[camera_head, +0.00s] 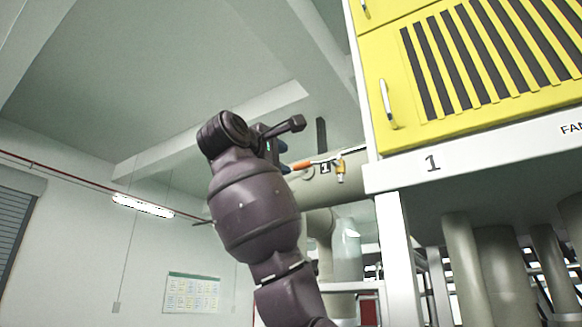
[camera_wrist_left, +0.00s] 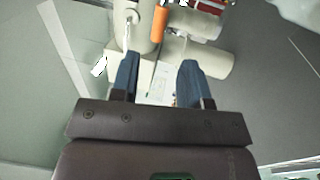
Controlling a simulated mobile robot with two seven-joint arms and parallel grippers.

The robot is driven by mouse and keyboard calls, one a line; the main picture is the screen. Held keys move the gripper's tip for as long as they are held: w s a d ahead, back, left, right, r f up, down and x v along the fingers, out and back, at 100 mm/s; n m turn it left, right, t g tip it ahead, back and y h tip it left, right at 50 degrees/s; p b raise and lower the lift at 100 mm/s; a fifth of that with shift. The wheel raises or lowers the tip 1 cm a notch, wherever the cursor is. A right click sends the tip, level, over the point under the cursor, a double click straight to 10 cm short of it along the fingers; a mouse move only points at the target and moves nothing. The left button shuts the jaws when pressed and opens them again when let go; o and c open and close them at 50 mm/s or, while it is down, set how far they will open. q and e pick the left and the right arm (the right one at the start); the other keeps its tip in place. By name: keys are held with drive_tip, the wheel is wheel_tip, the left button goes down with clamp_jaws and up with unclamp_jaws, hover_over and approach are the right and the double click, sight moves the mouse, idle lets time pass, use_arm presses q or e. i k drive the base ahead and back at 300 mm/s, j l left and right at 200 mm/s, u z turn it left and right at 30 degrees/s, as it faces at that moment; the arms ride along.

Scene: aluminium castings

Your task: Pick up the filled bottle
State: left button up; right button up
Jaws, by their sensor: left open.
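My left gripper (camera_wrist_left: 158,78) shows in the left wrist view with its two blue fingers apart and nothing between their tips. In the head view my left arm is raised in the middle, and the gripper (camera_head: 280,152) is mostly hidden behind its own wrist. I cannot make out a filled bottle for certain in either view. A pale, translucent cylinder (camera_head: 347,258) stands beyond my arm, lower in the head view; I cannot tell what it is. My right gripper is in neither view.
A yellow cabinet (camera_head: 405,115) with dark slats stands at the right, above a white frame (camera_head: 395,240) and grey pipes (camera_head: 463,270). An orange handle (camera_head: 303,164) and a yellow fitting (camera_head: 340,172) are close to my gripper. The left side is open up to the wall.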

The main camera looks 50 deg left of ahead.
sight(347, 252)
drive_tip(key=k+l, duration=0.2)
drive_tip(key=k, duration=0.3)
drive_tip(key=k+l, duration=0.15)
drive_tip(key=k, duration=0.3)
